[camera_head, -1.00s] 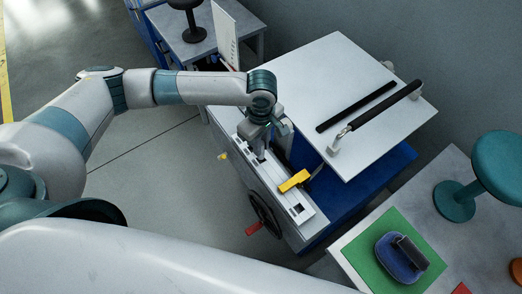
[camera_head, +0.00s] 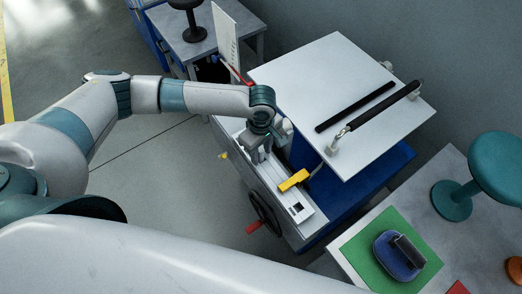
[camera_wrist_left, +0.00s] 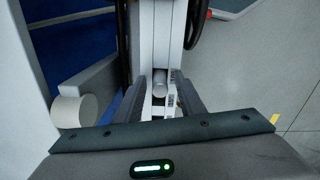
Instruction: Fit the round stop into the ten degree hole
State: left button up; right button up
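My left gripper (camera_head: 258,153) points down over a light grey slotted rail (camera_head: 306,214) on the side of the bench unit. In the left wrist view its two dark fingers (camera_wrist_left: 165,88) stand apart, on either side of a small rounded grey piece (camera_wrist_left: 160,84), which may be the round stop. I cannot tell whether the fingers touch it. The ten degree hole cannot be made out; the fingers cover part of the rail. A dark square opening (camera_head: 297,209) shows near the rail's front end. My right gripper is not in view.
A black handwheel with a red grip (camera_head: 252,229) sticks out below. A table with a green mat (camera_head: 356,250) stands at right.

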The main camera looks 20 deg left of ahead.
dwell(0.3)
pick_arm(q)
jog(key=shift+r, duration=0.55)
notch_tip(320, 180, up, 11)
jog(key=b, duration=0.2)
jog(key=shift+b, duration=0.3)
